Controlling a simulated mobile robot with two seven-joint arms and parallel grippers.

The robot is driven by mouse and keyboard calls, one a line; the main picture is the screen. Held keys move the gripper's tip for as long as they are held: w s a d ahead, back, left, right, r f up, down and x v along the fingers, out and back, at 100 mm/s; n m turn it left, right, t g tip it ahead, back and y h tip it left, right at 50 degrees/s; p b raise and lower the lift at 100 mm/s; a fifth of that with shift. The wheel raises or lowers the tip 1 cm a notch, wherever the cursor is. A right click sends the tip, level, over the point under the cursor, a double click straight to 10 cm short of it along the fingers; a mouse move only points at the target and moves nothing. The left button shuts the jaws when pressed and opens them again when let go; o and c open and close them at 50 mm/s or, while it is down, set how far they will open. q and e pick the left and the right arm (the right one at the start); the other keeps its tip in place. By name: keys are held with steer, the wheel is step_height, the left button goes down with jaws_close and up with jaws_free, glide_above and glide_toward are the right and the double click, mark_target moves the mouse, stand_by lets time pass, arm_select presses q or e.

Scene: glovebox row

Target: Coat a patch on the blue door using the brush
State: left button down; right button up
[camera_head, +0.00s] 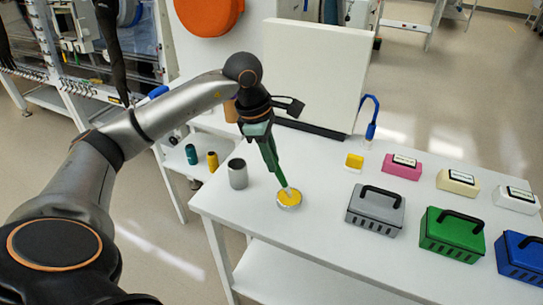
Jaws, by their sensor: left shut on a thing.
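My left gripper (258,130) comes down from above over the white table, near its left end. It is shut on a brush (270,158) with a dark green handle, which tilts down to the right. I see no door that is clearly blue. My right gripper is not in view.
A grey cylinder (238,174) stands left of the pot. A white upright panel (315,75) stands behind. Grey (376,210), green (452,233) and blue (521,258) toolboxes line the right side.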

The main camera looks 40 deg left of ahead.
arm_select(q)
steer(key=shift+w+d+p+v, duration=0.2)
steer(key=shift+p+v, duration=0.6)
steer(key=shift+v, duration=0.3)
steer(key=shift+w+d+p+v, duration=0.1)
steer(key=shift+w+p+v, duration=0.1)
steer(key=shift+p+v, duration=0.75)
steer(key=shift+w+d+p+v, duration=0.15)
steer(key=shift+p+v, duration=0.5)
steer(key=shift+v, duration=0.6)
steer(key=shift+r, duration=0.2)
